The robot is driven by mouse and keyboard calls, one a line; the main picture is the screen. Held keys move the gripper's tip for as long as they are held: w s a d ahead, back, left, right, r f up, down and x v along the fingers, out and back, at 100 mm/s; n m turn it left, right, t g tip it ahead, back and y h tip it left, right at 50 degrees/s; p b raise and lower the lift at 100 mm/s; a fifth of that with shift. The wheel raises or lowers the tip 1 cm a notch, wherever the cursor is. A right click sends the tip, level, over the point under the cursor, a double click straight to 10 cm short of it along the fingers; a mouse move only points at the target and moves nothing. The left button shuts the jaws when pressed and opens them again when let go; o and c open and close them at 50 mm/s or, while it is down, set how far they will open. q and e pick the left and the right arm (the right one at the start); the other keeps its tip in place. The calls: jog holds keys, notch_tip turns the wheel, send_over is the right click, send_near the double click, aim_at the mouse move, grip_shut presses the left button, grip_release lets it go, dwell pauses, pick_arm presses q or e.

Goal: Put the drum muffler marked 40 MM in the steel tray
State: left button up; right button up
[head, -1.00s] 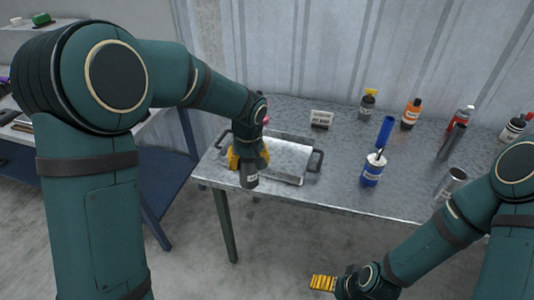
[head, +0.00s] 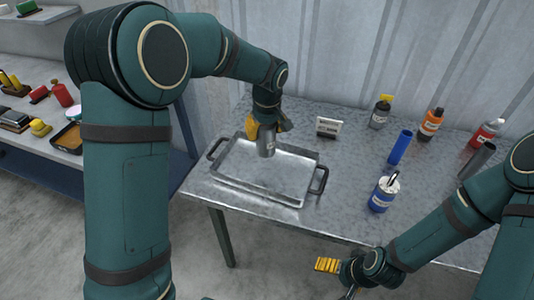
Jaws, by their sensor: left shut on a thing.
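My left gripper (head: 267,127) has yellow fingers and is shut on a dark grey cylinder, the muffler (head: 266,145), held upright. The muffler is over the far half of the steel tray (head: 232,187); I cannot tell whether its lower end touches the tray floor. No marking on it is readable from here. The tray is a shallow metal pan with dark handles at its left and right ends, on the metal table. My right gripper (head: 328,265) has yellow fingers and is low in front of the table, apart from everything; its opening is unclear.
A small white sign (head: 327,126) stands behind the tray. To the right are a blue tube (head: 400,147), a blue can (head: 383,194), a grey tube (head: 478,160) and several bottles, including an orange one (head: 431,123). A side bench (head: 62,153) holds small items at left.

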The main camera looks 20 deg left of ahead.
aim_at(267, 127)
pick_arm(q)
notch_tip(267, 127, down, 8)
jog(key=shift+w+r+b, duration=0.1)
jog(key=shift+b, duration=0.45)
jog(key=o, duration=1.3)
jog(key=shift+o, duration=0.2)
jog(key=shift+r, duration=0.3)
jog(key=r, duration=0.3)
jog(key=s+r+p, duration=0.1)
jog(key=r, duration=0.3)
jog(key=d+r+p, duration=0.1)
jog(key=r, duration=0.3)
jog(key=shift+s+r, duration=0.15)
jog(key=shift+s, duration=0.15)
